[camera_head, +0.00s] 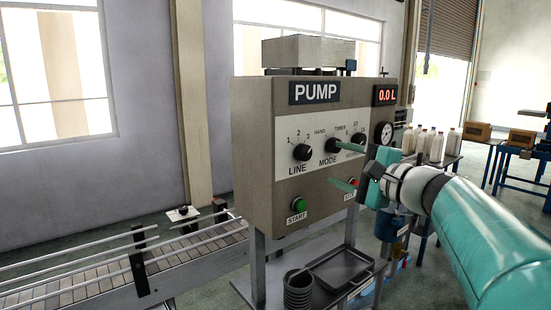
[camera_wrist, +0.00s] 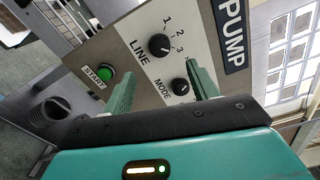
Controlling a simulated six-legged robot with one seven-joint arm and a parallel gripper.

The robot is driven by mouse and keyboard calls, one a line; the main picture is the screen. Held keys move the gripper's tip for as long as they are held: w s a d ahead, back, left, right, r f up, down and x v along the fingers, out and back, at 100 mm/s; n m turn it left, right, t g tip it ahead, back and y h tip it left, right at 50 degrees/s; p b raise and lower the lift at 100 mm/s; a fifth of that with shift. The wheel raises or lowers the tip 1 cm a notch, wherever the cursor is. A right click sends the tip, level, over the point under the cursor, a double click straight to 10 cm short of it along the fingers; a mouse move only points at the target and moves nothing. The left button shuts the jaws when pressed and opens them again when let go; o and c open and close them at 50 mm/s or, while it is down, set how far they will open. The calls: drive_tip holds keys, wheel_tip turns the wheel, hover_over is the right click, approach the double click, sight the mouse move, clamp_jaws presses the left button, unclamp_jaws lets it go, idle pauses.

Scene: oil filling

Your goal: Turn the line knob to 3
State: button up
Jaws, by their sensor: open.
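The black LINE knob (camera_head: 302,152) is on the left of the pump panel (camera_head: 262,150), below the printed numbers 1, 2 and 3. It also shows in the wrist view (camera_wrist: 160,45), beyond the fingertips. I cannot tell surely which number its pointer faces. My gripper (camera_head: 346,165) is open and empty, right of the LINE knob in the head view, in front of the panel. Its two green fingers also show in the wrist view (camera_wrist: 160,70), spread apart. The MODE knob (camera_wrist: 180,87) appears between the fingers there, and its touch with them cannot be seen.
The MODE knob (camera_head: 331,145) is just right of the LINE knob. A green START button (camera_head: 299,204) is below it, and a red button is partly behind a finger. A conveyor (camera_head: 120,275) runs at left.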

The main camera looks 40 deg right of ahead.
drive_tip(key=s, duration=0.3)
drive_tip(key=shift+s, duration=0.2)
idle(0.3)
drive_tip(key=w+a+f+n+g+y, duration=0.2)
drive_tip(key=a+f+n+g, duration=0.4)
drive_tip(key=a, duration=0.5)
drive_tip(key=w+a+f+n+g+y, duration=0.2)
drive_tip(key=a+f+n+y, duration=0.15)
drive_tip(key=a+f, duration=0.65)
drive_tip(key=s+a+f+n+g+h, duration=0.4)
drive_tip(key=s+a+f+n+h, duration=0.2)
drive_tip(key=a+f+n, duration=0.4)
drive_tip(key=shift+s+a+f+n, duration=0.2)
drive_tip(key=shift+s+f+n, duration=0.1)
drive_tip(key=shift+s+n, duration=0.25)
